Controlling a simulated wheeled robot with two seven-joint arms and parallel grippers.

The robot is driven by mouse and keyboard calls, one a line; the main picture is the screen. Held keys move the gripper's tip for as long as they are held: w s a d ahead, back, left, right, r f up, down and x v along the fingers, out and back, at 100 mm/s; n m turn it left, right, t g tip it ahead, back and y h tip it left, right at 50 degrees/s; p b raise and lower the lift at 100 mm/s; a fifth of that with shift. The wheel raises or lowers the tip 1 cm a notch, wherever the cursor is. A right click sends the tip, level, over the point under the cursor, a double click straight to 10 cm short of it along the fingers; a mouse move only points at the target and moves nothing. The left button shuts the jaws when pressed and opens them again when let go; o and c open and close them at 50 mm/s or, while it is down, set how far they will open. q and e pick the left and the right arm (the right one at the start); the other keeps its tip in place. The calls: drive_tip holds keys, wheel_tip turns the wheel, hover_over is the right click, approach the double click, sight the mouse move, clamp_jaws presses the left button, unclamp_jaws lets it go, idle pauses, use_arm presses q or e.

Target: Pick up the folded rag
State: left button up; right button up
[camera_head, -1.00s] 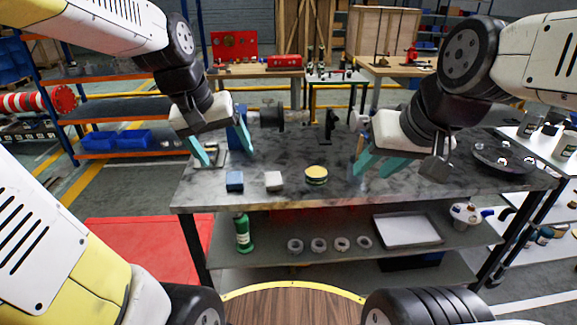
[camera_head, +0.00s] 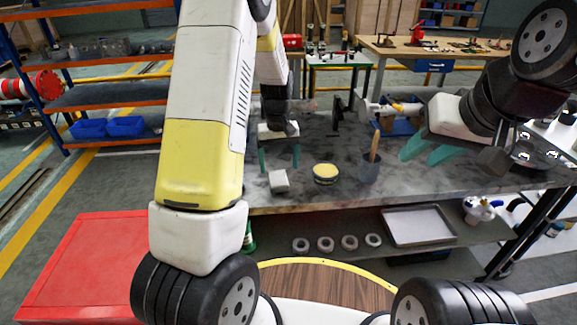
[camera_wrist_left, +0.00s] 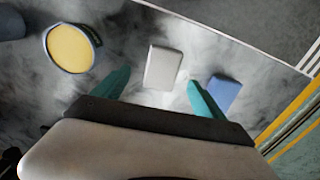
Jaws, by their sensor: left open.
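A small white folded block (camera_head: 279,181), which may be the folded rag, lies on the grey table. It also shows in the left wrist view (camera_wrist_left: 163,67). A similar blue block (camera_wrist_left: 225,92) lies beside it; my left arm hides it in the head view. I cannot tell for certain which one is the rag. My left gripper (camera_head: 279,157) is open and empty, its teal fingers pointing down by the white block. In the wrist view the white block appears between the fingertips, not gripped. My right gripper (camera_head: 426,152) looks open and empty over the table's right part.
A round tin with a yellow top (camera_head: 325,173) stands right of the white block. A grey cup (camera_head: 370,170) with a wooden handle in it stands further right. The table's front edge is close to these things. A lower shelf carries a tray (camera_head: 418,225) and several rings.

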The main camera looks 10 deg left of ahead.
sight(278, 177)
use_arm(q)
drive_tip(key=f, duration=0.5)
drive_tip(key=shift+a, duration=0.2)
drive_tip(key=c, duration=1.4)
drive_tip(key=shift+r, duration=0.1)
drive_tip(key=shift+r, duration=0.5)
wheel_tip(278, 177, up, 2)
drive_tip(key=shift+r, duration=0.15)
drive_tip(key=s+d, duration=0.1)
drive_tip(key=s, duration=0.4)
drive_tip(key=s+d+r, duration=0.1)
drive_tip(key=s+d, duration=0.1)
drive_tip(key=s, duration=0.3)
drive_tip(key=s+d, duration=0.1)
drive_tip(key=s, duration=0.4)
drive_tip(key=shift+s+d+r, duration=0.2)
drive_tip(key=shift+s+r, duration=0.05)
